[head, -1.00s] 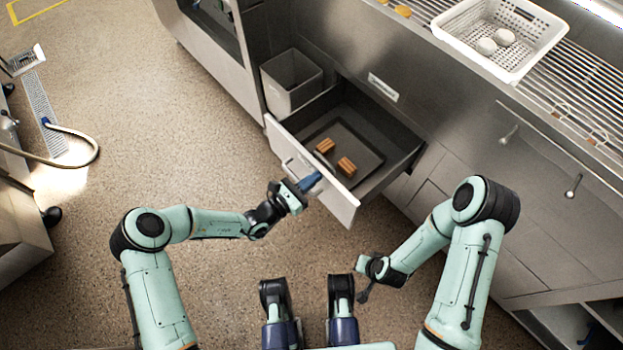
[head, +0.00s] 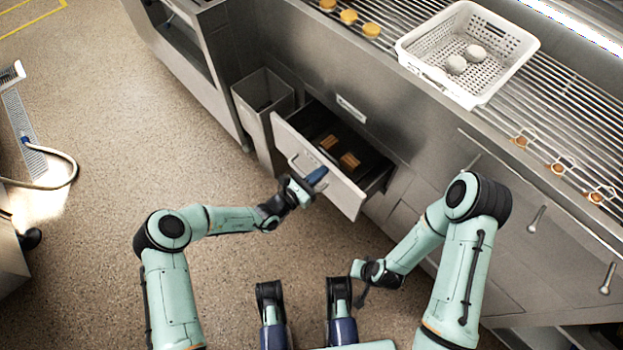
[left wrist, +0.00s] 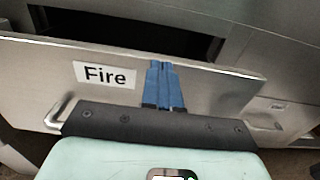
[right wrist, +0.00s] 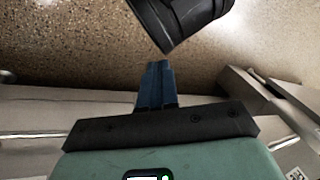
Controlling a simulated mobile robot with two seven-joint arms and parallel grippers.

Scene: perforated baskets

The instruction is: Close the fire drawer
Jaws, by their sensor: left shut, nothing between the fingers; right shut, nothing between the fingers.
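The fire drawer (head: 330,165) is partly open in the head view, with brown blocks (head: 349,160) on a dark tray inside. Its front panel (left wrist: 210,90) carries a "Fire" label (left wrist: 105,75) in the left wrist view, with a metal handle (left wrist: 62,112) at the left. My left gripper (head: 316,176) is shut and empty, its blue fingers at the outer face of the drawer front, right of the handle. Whether the tips touch cannot be told for certain. My right gripper (right wrist: 155,75) is shut and empty, low in front of the counter and away from the drawer.
A grey bin (head: 262,100) stands left of the drawer beside the counter. A white perforated basket (head: 490,85) with round pale items sits on the grill above.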

